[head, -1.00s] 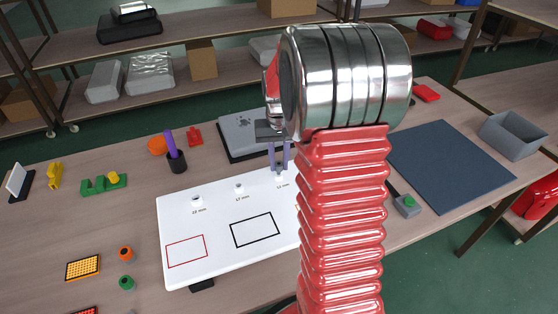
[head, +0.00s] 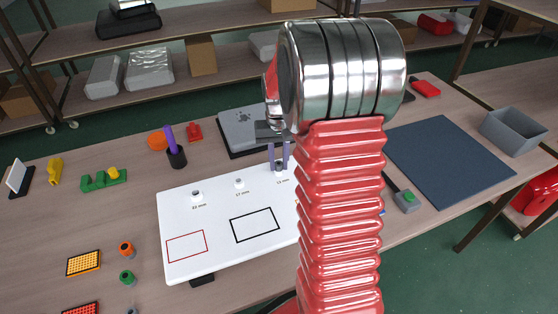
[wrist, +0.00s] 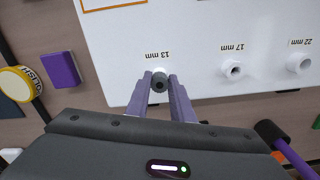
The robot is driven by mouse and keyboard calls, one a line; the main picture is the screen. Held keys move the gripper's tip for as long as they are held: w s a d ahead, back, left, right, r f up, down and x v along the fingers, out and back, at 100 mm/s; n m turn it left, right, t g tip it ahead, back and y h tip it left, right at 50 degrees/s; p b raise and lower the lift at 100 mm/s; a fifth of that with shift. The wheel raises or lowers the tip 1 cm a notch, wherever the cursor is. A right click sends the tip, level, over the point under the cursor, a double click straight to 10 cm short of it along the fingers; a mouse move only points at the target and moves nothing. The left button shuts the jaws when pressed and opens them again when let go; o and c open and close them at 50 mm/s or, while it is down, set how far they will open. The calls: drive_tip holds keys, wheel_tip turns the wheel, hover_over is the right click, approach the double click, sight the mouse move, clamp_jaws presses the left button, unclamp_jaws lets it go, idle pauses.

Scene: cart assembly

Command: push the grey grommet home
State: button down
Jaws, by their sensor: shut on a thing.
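The dark grey grommet (wrist: 158,80) is between the two purple fingertips of my gripper (wrist: 158,84) in the wrist view. My gripper is shut on it. It stands at the white post marked 13 mm on the white board (wrist: 200,60); part of that post shows just behind the grommet. How far the grommet is seated cannot be told. In the head view my gripper (head: 279,163) is low over the far right part of the board (head: 215,225), partly behind my red arm.
White posts marked 17 mm (wrist: 232,69) and 22 mm (wrist: 299,64) stand beside it. A purple block (wrist: 62,69) and a yellow tape roll (wrist: 18,83) lie off the board. Orange (head: 126,249) and green (head: 127,278) grommets stand at the left front.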

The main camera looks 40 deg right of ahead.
drive_tip(key=c, duration=1.5)
unclamp_jaws()
drive_tip(key=shift+o, duration=0.2)
wheel_tip(320, 180, up, 14)
drive_tip(key=shift+f, duration=0.2)
